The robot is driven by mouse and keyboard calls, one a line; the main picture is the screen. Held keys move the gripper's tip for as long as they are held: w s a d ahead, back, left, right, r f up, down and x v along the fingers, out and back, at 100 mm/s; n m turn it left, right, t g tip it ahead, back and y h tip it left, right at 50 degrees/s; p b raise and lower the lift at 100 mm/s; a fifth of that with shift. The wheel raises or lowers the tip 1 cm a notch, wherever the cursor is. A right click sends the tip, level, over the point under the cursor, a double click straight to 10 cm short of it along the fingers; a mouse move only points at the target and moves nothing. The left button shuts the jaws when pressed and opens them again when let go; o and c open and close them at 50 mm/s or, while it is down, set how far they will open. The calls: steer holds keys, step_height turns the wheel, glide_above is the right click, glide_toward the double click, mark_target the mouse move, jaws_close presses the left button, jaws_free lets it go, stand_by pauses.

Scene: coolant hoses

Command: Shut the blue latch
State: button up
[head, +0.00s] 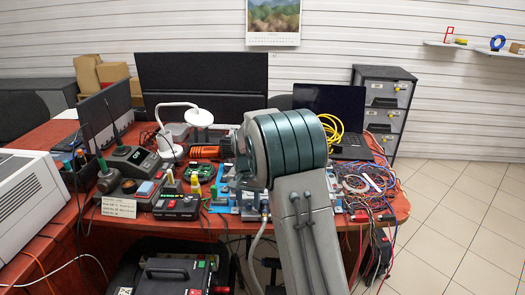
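I cannot make out a blue latch for certain. Blue parts (229,209) show on the table just left of my arm, small and partly covered by it. My arm, with a teal banded joint, stands across the middle of the head view and hides the table behind it. My gripper is not visible, so I cannot tell where it is relative to the latch. No coolant hose can be told for certain; an orange ribbed piece (204,152) lies left of my arm.
The red-brown table (52,222) is crowded. A white desk lamp (198,117), radio-like boxes (133,160) and a white machine (30,205) stand left. A laptop (328,102) and a tangle of wires (368,183) are right. Tiled floor (458,215) is free at far right.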

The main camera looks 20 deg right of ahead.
step_height(320, 180, up, 14)
steer(key=p, duration=0.2)
steer(key=s+r+n+t+p, duration=0.2)
steer(key=s+r+p, duration=0.7)
steer(key=s+r, duration=0.5)
steer(key=shift+s+n, duration=0.6)
steer(key=shift+s, duration=0.65)
steer(key=shift+a, duration=0.1)
steer(key=m+g+b, duration=0.1)
steer(key=m+g, duration=0.1)
steer(key=m, duration=0.3)
glide_above(248, 204)
step_height(248, 204, down, 15)
step_height(248, 204, down, 13)
steer(key=shift+f+p, duration=0.1)
steer(key=shift+p, duration=0.2)
jaws_close()
